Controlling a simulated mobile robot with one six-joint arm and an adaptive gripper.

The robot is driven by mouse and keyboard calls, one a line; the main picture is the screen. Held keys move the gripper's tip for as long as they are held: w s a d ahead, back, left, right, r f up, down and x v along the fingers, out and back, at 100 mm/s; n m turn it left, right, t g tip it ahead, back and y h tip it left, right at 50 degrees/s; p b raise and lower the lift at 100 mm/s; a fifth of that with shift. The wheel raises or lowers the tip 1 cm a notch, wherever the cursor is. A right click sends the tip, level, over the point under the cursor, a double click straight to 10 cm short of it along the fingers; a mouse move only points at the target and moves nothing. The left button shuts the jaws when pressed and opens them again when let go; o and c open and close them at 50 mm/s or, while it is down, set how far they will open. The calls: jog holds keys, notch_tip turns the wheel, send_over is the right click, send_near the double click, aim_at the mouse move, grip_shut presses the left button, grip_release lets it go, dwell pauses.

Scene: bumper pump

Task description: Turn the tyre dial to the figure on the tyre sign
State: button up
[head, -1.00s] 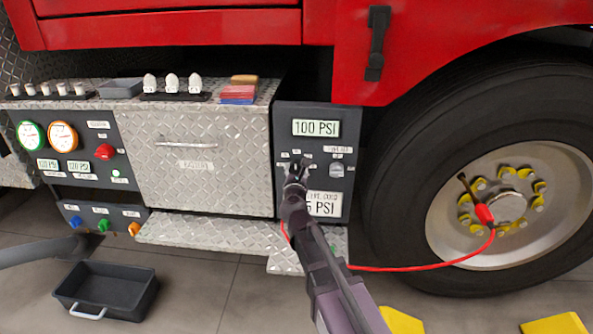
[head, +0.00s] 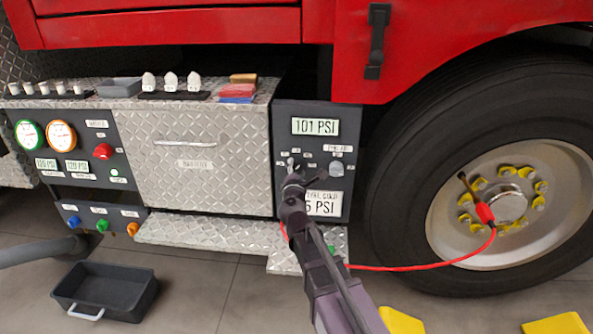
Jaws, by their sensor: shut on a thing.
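The dark tyre panel (head: 345,112) stands left of the wheel. Its display (head: 315,126) reads 101 PSI. My gripper (head: 292,174) is at the panel's left half, left of and above the sign. It is shut on the tyre dial, which it mostly hides; a small light tip (head: 291,162) shows just above the fingers.
A grey knob (head: 336,167) sits right of my gripper on the same panel. A red hose (head: 420,267) runs low from the panel to the wheel hub (head: 508,206). A diamond-plate step (head: 200,232) juts out below. A black bin (head: 105,290) is on the floor at left.

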jog(key=shift+w+m, duration=0.1)
jog(key=shift+m, duration=0.5)
jog(key=o, duration=1.2)
jog(key=shift+c, duration=0.2)
jog(key=shift+s, duration=0.2)
